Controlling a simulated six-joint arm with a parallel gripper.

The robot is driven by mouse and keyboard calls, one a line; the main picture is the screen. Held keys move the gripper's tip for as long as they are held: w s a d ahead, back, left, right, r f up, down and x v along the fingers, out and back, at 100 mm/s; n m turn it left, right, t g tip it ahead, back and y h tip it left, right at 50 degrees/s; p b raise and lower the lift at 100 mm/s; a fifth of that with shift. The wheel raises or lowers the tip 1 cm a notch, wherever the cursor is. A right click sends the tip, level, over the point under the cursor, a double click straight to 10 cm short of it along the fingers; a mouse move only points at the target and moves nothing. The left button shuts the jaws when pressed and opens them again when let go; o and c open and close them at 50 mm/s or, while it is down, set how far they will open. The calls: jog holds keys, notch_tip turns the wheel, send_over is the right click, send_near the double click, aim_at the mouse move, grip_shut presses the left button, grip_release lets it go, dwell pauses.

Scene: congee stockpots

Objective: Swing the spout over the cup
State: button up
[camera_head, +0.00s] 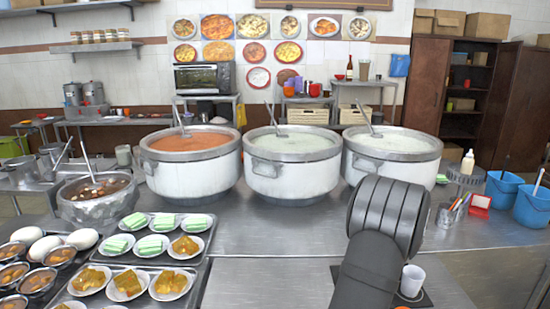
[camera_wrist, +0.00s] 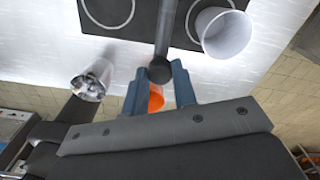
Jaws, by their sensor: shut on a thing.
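In the wrist view, my gripper (camera_wrist: 158,78) has its two blue fingers on either side of a dark round knob (camera_wrist: 160,70) and is shut on it. The knob is at the end of a dark bar (camera_wrist: 166,25), which looks like the spout's arm. A white cup (camera_wrist: 222,34) stands on a dark mat (camera_wrist: 185,38), to the right of the bar and apart from it. In the head view the white cup (camera_head: 412,281) is at the lower right beside my arm. My gripper and the knob are hidden there. The spout's outlet cannot be made out.
A clear cup (camera_wrist: 90,82) is left of my fingers in the wrist view; an orange thing (camera_wrist: 155,98) shows between them. Three stockpots (camera_head: 292,165) stand across the counter (camera_head: 275,235). Food trays (camera_head: 205,245) fill the left; blue buckets (camera_head: 533,205) are at the right.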

jog(key=d, duration=0.3)
jog(key=shift+w+d, duration=0.35)
jog(key=shift+w, duration=0.05)
jog(key=shift+d, duration=0.1)
jog(key=w+d, duration=0.1)
jog(key=d, duration=0.1)
jog(key=w+d, duration=0.2)
jog(key=shift+w+d, duration=0.2)
jog(key=shift+d, duration=0.15)
dwell(1.0)
jog(key=o, duration=0.5)
jog(key=shift+o, duration=0.2)
